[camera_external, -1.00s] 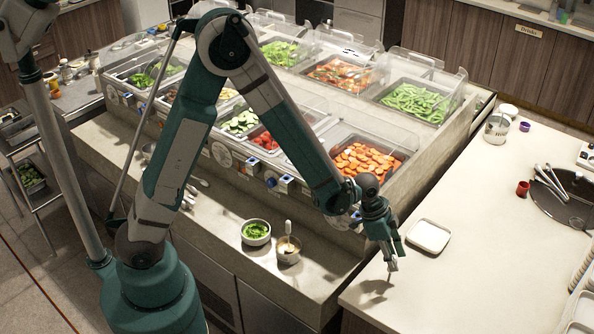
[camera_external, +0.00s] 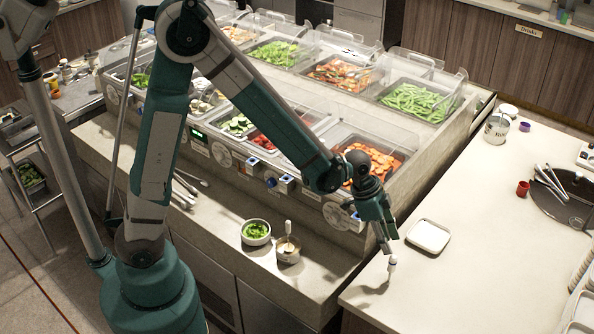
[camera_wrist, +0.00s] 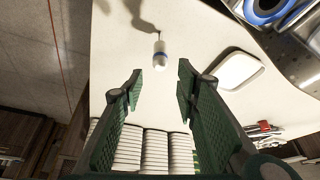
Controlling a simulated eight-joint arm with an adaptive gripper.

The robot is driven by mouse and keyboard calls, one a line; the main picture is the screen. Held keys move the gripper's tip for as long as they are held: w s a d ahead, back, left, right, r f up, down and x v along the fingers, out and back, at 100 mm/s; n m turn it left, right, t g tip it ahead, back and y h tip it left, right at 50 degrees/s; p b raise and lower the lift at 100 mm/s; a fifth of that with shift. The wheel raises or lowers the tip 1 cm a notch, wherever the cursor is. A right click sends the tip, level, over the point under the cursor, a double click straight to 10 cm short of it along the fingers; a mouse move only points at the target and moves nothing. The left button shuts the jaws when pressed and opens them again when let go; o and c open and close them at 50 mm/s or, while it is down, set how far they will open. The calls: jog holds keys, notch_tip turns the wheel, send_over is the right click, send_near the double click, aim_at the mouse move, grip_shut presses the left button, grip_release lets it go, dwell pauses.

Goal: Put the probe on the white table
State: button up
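The probe (camera_external: 391,265) has a white handle and a thin tip, and stands close to upright on its tip on the white table (camera_external: 470,260), near the front left edge. In the wrist view the probe (camera_wrist: 160,56) shows a blue band, with its tip and shadow at the top. My gripper (camera_external: 384,243) is just above the probe. In the wrist view my gripper (camera_wrist: 160,78) has its two green fingers spread apart, with the probe beyond the fingertips and clear space around it.
A square white dish (camera_external: 429,236) lies on the table to the right of my gripper. A red cup (camera_external: 522,188) and a metal can (camera_external: 496,129) stand farther back. A bowl of greens (camera_external: 256,232) and a sauce cup (camera_external: 288,250) sit on the counter ledge.

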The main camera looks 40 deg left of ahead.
jog(key=shift+v, duration=2.15)
jog(key=s+a+r+n+t+y, duration=0.1)
jog(key=a+r+n, duration=0.1)
jog(key=a+r, duration=0.45)
jog(key=s+a+r+n+t, duration=0.1)
jog(key=a+r+n, duration=0.2)
jog(key=a, duration=0.6)
jog(key=s+a+r+n+t+y, duration=0.15)
jog(key=a+r, duration=0.25)
jog(key=a, duration=0.4)
jog(key=s+a+r+n+t+y, duration=0.1)
jog(key=s+a+r+n, duration=0.1)
jog(key=s+a, duration=0.4)
jog(key=s+a+r+n+t+y, duration=0.1)
jog(key=s+a+n, duration=0.4)
jog(key=a, duration=0.7)
jog(key=shift+s+a+r, duration=0.4)
jog(key=shift+r, duration=0.4)
